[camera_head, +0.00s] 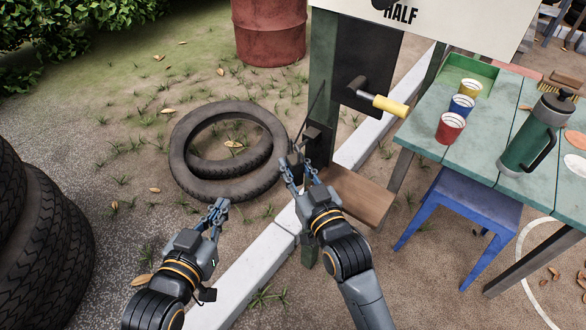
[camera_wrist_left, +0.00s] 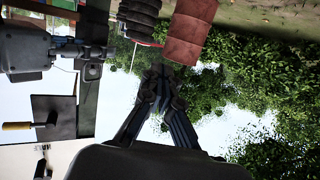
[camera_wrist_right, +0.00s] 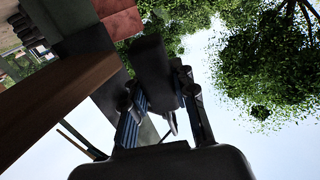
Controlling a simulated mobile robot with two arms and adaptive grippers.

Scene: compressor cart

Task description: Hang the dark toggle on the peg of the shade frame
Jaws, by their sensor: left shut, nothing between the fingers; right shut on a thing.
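My right gripper (camera_head: 302,172) is shut on a dark thing (camera_wrist_right: 152,65), apparently the dark toggle, which shows as a blunt dark shape between the fingers in the right wrist view. In the head view it is too small to make out clearly. The right fingertips are close to a dark box-like fitting (camera_head: 318,143) low on the green post (camera_head: 323,65) of the shade frame. A thin dark cord runs down beside that post. I cannot clearly pick out the peg. My left gripper (camera_head: 217,208) is shut and empty, apart from the post, lower left of the right gripper.
A wooden board (camera_head: 357,196) lies right of my right gripper. Tyres (camera_head: 228,187) lie behind. A table (camera_head: 426,128) with cups and a green flask (camera_head: 533,135), and a blue stool (camera_head: 470,203), stand right.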

